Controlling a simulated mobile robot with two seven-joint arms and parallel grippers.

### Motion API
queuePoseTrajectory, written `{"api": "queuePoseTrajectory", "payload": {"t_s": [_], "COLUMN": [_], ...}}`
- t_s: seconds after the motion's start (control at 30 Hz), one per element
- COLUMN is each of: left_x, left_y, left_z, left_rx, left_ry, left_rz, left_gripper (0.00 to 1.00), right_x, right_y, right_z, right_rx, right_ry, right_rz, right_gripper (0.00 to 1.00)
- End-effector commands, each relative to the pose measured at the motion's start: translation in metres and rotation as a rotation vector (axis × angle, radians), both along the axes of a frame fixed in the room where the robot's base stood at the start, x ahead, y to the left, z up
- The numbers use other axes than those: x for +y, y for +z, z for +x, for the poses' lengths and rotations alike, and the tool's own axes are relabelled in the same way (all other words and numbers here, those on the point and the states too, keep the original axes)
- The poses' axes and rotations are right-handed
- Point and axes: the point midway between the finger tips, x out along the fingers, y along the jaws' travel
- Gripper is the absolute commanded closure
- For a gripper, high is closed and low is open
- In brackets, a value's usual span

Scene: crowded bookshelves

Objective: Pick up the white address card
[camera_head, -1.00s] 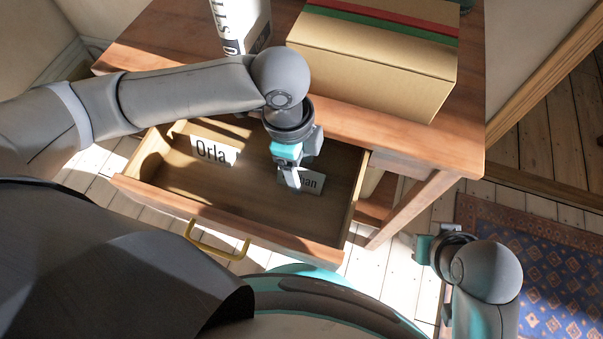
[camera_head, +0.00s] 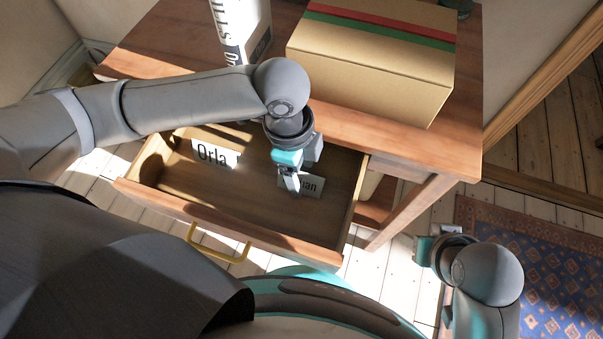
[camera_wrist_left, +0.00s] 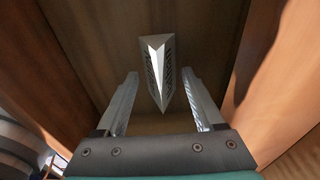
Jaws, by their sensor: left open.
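Two white folded cards stand in the open drawer (camera_head: 232,242). One card (camera_head: 211,153), lettered "Orla", is at the left back. The other card (camera_head: 312,187), at the right, shows only the end of its name, "nan"; my left gripper (camera_head: 292,187) hides the rest. In the left wrist view this tent-shaped card (camera_wrist_left: 155,75) has its ridge facing the camera. My left gripper (camera_wrist_left: 160,76) is open there, with a finger on each side of the card and gaps between. My right gripper (camera_head: 424,250) is at the lower right, away from the drawer; its fingers are not clear.
The drawer's wooden walls stand close on both sides of my left gripper. On the desk top (camera_head: 345,122) are a cardboard box (camera_head: 370,65) with red and green stripes and a white lettered box (camera_head: 240,30). A patterned rug (camera_head: 560,260) lies at the right.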

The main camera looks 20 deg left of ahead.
Motion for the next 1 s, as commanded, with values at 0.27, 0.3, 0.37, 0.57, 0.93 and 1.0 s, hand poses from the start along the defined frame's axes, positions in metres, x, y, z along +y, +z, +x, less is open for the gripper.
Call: {"api": "queuePoseTrajectory", "payload": {"t_s": [0.27, 0.3, 0.37, 0.57, 0.93, 1.0], "left_x": [-0.0001, -0.0001, -0.0001, -0.0001, -0.0001, 0.0], "left_y": [-0.001, -0.001, -0.0009, -0.0008, -0.0007, -0.0007], "left_z": [-0.0002, -0.0002, -0.0002, -0.0002, -0.0001, -0.0001], "left_rx": [0.001, 0.001, 0.001, 0.0, 0.0, 0.0], "left_ry": [0.0, 0.0, 0.0, 0.0, 0.0, 0.0], "left_rz": [0.0, 0.0, 0.0, 0.0, 0.0, 0.0], "left_gripper": [0.3, 0.3, 0.36, 0.58, 1.0, 1.0], "right_x": [0.0, 0.0, 0.0, 0.0, 0.0, 0.0], "right_y": [0.001, 0.001, 0.001, 0.001, 0.001, 0.001], "right_z": [0.0001, 0.0001, 0.0001, 0.0001, 0.0001, 0.0001], "right_rx": [0.0, 0.0, 0.0, 0.0, 0.0, 0.0], "right_ry": [0.0, 0.0, 0.0, 0.0, 0.0, 0.0], "right_rz": [0.0, 0.0, 0.0, 0.0, 0.0, 0.0], "right_gripper": [0.5, 0.5, 0.5, 0.5, 0.5, 0.5]}}
